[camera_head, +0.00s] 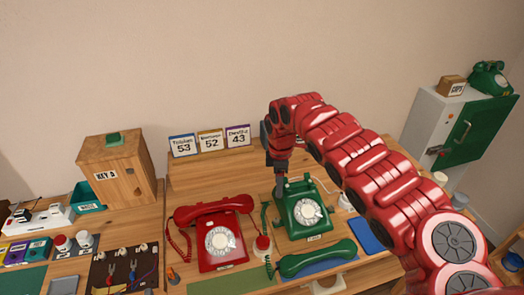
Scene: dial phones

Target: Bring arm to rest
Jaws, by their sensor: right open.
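My right arm comes in from the right and bends down over the desk. Its right gripper (281,190) points down at the left rear side of the green dial phone (303,209). It is open, and its fingertips are small and partly dark here; I cannot tell whether they touch the phone. The green handset (318,259) lies off the cradle on the desk in front of the phone. The red dial phone (221,238) stands to the left with its red handset (213,208) on its cradle. My left gripper is not in view.
Number cards (210,141) stand on the back ledge. A wooden box (117,170) marked "KEY A" is at the left. A grey-green cabinet (455,130) at the right carries another green phone (491,78).

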